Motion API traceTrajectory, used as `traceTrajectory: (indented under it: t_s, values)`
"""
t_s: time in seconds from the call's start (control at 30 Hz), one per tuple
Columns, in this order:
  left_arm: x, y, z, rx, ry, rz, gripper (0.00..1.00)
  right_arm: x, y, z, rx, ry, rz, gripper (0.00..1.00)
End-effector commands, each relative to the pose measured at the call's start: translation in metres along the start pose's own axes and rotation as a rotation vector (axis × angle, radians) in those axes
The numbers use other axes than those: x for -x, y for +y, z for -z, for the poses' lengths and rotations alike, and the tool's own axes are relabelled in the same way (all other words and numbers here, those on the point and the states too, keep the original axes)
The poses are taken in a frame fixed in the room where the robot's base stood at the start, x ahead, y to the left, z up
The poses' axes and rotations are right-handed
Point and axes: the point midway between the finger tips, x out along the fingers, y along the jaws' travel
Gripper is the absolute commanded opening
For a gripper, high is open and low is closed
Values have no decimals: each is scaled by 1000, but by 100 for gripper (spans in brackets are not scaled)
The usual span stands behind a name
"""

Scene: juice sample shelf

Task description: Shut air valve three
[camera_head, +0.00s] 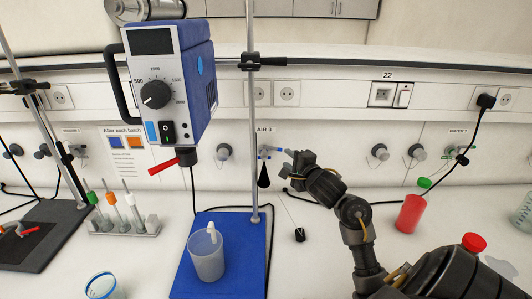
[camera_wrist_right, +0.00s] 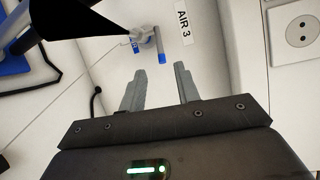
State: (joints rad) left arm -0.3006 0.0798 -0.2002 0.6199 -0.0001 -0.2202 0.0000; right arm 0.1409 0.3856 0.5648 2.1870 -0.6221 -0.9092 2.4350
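The air valve (camera_head: 266,152) with blue parts sits on the white back wall under the label "AIR 3" (camera_head: 264,129). It also shows near the top of the right wrist view as a grey fitting with blue ends (camera_wrist_right: 145,38), partly beside a black shape. I cannot tell whether the valve is open or shut. My right gripper (camera_head: 288,153) is just to the right of the valve in the head view. In the wrist view its two fingers (camera_wrist_right: 160,70) are apart with nothing between them, short of the valve. My left gripper is not in view.
A red bottle (camera_head: 410,213) stands right of my arm.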

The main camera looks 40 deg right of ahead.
Motion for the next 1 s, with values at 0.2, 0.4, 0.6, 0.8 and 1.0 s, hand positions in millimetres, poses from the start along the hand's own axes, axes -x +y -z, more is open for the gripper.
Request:
traceTrajectory:
  t_s: [0.2, 0.4, 0.6, 0.8, 1.0]
  values:
    - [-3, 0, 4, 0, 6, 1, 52, -11, 0, 0, -3, -1, 1, 32]
    - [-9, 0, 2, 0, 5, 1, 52, -46, 1, -1, -2, -3, -2, 32]
    - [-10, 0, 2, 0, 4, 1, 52, -81, 0, -1, 1, -2, -3, 32]
    - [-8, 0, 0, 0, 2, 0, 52, -103, -1, -2, 1, -3, -1, 32]
    - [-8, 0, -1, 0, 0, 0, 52, -109, 0, -2, 4, -2, -1, 32]
